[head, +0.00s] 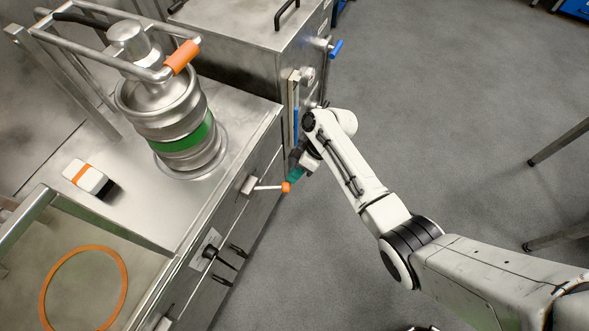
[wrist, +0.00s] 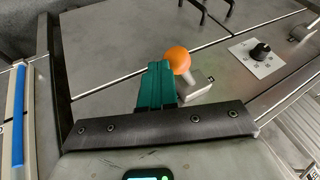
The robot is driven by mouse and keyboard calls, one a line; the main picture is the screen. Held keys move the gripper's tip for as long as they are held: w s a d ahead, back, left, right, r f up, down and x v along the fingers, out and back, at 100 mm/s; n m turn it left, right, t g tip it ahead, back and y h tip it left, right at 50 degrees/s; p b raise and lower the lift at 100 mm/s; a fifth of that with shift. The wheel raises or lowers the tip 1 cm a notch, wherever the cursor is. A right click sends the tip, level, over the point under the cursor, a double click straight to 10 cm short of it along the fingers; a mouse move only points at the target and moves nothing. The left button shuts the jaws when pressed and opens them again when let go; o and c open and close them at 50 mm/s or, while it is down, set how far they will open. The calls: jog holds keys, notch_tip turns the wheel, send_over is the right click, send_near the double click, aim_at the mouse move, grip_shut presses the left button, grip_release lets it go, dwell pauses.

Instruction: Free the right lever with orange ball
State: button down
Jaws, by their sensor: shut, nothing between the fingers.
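The lever with an orange ball (head: 286,187) sticks out from the front panel of the steel cabinet, its metal rod running from a small square mount (head: 250,186). In the wrist view the orange ball (wrist: 178,60) shows just beyond and right of my fingertips, with a grey block (wrist: 199,88) beside it. My gripper (head: 296,175) has teal fingers, shut and empty, very close to the ball in the head view. The teal fingers (wrist: 157,82) partly overlap the ball's left edge in the wrist view; I cannot tell whether they touch it.
A black knob on a plate (head: 210,252) and black handles (head: 236,250) sit on the same front panel. A keg with a green band (head: 185,140) stands on the top. A sight tube with blue (head: 295,115) is close behind my gripper.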

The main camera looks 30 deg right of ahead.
jog(key=s+a+m+t+h+p, duration=0.1)
jog(key=s+a+m+t+p, duration=0.2)
jog(key=s+m+p, duration=0.3)
jog(key=shift+s+a+m+t+h+p, duration=0.35)
jog(key=shift+a+m+p, duration=0.25)
jog(key=shift+p, duration=0.6)
jog(key=shift+w, duration=0.1)
jog(key=shift+w+d+b, duration=0.15)
jog(key=shift+w+b, duration=0.2)
jog(key=shift+w, duration=0.3)
jog(key=shift+d, duration=0.1)
